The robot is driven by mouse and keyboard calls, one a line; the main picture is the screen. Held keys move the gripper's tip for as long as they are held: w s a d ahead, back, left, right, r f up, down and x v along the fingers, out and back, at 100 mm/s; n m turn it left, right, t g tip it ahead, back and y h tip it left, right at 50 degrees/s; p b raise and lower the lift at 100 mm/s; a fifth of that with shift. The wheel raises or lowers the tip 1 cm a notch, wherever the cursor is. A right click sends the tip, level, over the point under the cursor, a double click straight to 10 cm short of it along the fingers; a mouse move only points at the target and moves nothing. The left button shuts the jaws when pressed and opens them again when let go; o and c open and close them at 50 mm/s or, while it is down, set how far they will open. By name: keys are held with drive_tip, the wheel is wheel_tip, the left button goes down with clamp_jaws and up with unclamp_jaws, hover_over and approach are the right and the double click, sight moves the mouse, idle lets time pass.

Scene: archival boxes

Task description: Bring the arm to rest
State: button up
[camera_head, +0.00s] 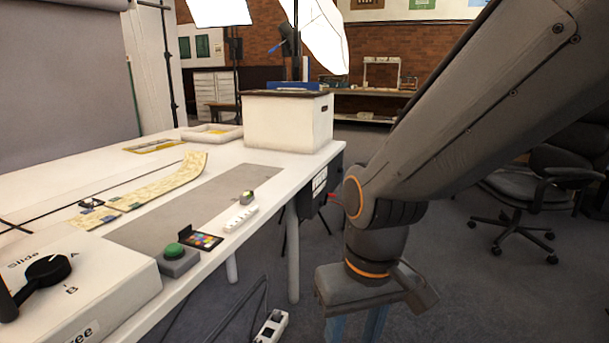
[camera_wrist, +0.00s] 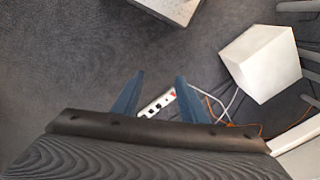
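My arm comes in from the upper right of the head view and hangs down beside the right end of the white table (camera_head: 262,156). My gripper (camera_head: 355,330) points down over the grey floor, off the table, with its blue fingers partly cut off by the bottom edge. In the wrist view my gripper (camera_wrist: 160,76) shows two blue fingers standing apart with nothing between them. A white power strip on the floor (camera_wrist: 157,104) shows through the gap, well beyond the fingers.
A white archival box (camera_head: 288,122) stands at the table's far right corner. A control box with a black knob (camera_head: 95,300), a green button (camera_head: 175,255) and a colour card (camera_head: 203,241) are along the near side. An office chair (camera_head: 530,185) stands right, behind my arm.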

drive_tip(key=s+d+r+m+p, duration=0.2)
drive_tip(key=d+r+m+p, duration=0.1)
drive_tip(key=d+r+p, duration=0.9)
drive_tip(key=shift+s+r+h+p, duration=0.3)
drive_tip(key=shift+r+p, duration=1.35)
drive_tip(key=shift+p, duration=1.75)
drive_tip(key=shift+w+d, duration=0.1)
